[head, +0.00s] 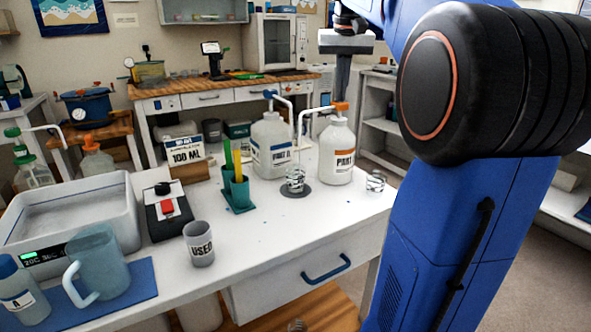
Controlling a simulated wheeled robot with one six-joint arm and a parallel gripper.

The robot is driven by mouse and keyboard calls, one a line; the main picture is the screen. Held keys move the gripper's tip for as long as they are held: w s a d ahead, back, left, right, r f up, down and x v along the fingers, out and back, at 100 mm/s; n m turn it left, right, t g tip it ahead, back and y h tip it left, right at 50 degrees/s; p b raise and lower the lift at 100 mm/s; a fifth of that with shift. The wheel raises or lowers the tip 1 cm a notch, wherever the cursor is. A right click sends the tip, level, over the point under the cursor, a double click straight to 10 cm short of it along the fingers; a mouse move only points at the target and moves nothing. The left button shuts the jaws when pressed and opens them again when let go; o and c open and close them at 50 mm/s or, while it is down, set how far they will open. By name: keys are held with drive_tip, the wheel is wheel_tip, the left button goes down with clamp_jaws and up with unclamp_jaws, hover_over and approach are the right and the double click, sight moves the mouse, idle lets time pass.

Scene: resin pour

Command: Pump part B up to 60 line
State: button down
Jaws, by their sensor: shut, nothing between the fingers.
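The part B bottle (338,152) is white with an orange label and stands upright on the white table. Its orange pump head (340,106) has a white spout reaching left, with its end above a clear cup with dark markings (295,178). That cup stands on a dark round mat (296,192). Its 60 line and the liquid level are too small to read. My gripper (341,98) is shut, pointing down, with its tips right at the top of the orange pump head. I cannot tell whether they touch.
The part A bottle (271,146) with a blue pump stands left of part B. A second clear cup (376,182) is at the right table edge. A green holder (240,193), a "100 ML" sign (186,152) and a "USED" cup (199,243) stand to the left. The front right tabletop is clear.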

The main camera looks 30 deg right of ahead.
drive_tip(key=shift+f, duration=0.45)
drive_tip(key=shift+r, duration=1.65)
